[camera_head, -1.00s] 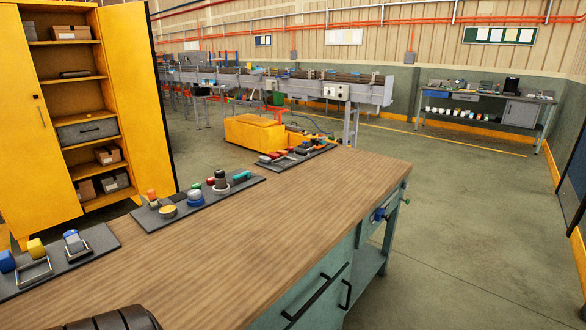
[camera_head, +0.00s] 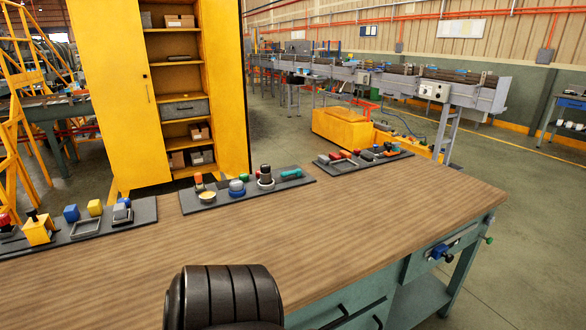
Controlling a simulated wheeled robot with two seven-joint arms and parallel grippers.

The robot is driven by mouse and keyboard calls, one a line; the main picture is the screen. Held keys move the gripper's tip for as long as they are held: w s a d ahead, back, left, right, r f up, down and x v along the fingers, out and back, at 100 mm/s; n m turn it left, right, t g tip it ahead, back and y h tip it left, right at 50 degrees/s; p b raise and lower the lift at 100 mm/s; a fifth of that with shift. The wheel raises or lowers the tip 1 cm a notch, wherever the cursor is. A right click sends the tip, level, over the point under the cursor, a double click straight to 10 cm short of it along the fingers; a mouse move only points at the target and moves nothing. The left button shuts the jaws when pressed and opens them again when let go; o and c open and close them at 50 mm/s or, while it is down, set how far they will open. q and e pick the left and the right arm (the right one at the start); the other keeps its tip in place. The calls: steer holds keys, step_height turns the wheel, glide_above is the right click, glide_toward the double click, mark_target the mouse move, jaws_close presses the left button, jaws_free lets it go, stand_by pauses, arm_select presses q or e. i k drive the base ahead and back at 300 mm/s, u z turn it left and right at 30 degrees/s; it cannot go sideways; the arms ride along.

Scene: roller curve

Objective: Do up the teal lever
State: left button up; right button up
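A small teal piece (camera_head: 291,172), which looks like the teal lever, lies at the right end of the middle dark panel (camera_head: 222,204) on the wooden workbench. It appears low and roughly level, but it is too small to tell its exact position. A black and grey round control (camera_head: 265,178) stands just left of it. Neither of my grippers shows in the head view.
The workbench top (camera_head: 350,215) is mostly bare. Another control panel lies at its left and one at its right (camera_head: 365,160). A yellow cabinet (camera_head: 110,90) stands open behind.

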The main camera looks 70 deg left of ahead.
mark_target(298, 171)
steer(key=u, duration=0.55)
steer(key=i, duration=0.85)
steer(key=u, duration=0.8)
